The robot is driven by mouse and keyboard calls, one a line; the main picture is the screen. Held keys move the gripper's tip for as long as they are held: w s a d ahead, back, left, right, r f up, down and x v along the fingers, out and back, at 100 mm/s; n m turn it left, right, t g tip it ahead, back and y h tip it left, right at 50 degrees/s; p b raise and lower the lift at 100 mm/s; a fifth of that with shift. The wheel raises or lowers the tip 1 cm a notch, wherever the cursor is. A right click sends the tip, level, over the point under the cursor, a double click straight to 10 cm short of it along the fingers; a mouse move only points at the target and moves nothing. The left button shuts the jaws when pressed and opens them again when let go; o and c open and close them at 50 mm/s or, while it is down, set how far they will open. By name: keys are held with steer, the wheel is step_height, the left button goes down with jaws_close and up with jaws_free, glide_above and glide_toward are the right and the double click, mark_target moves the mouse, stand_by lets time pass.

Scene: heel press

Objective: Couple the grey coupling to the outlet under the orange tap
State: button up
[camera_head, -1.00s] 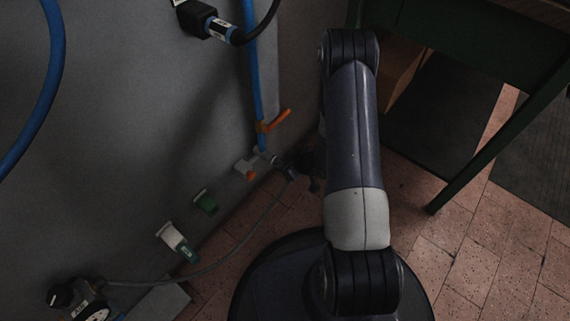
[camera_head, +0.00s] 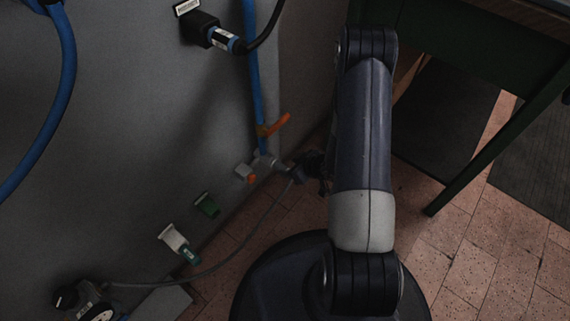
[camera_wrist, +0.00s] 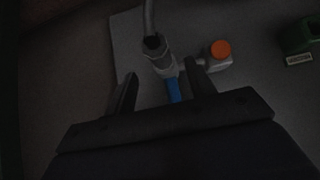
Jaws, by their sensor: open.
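The orange tap (camera_head: 274,126) sits on the blue pipe (camera_head: 254,80) by the wall. The outlet (camera_head: 264,160) is below it. The grey coupling (camera_head: 294,175), on the end of a thin grey hose (camera_head: 240,246), is at the outlet; in the wrist view the coupling (camera_wrist: 157,53) lines up with the fitting and seems to touch it. I cannot tell whether it is locked. My gripper (camera_wrist: 162,88) is open, with one finger either side of the line below the coupling, not gripping it. In the head view my arm partly hides the gripper (camera_head: 318,168).
A white fitting with an orange cap (camera_wrist: 220,49) sits close to the right finger. A green fitting (camera_head: 207,205) and a white one (camera_head: 173,238) are lower on the wall. A black plug (camera_head: 203,28) is above. A green table leg (camera_head: 480,163) stands right of my arm.

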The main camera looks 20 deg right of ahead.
mark_target(283, 167)
steer(key=p+v, duration=0.1)
steer(key=v, duration=0.5)
steer(key=b+x, duration=0.3)
steer(key=x, duration=0.8)
steer(key=shift+r, duration=0.1)
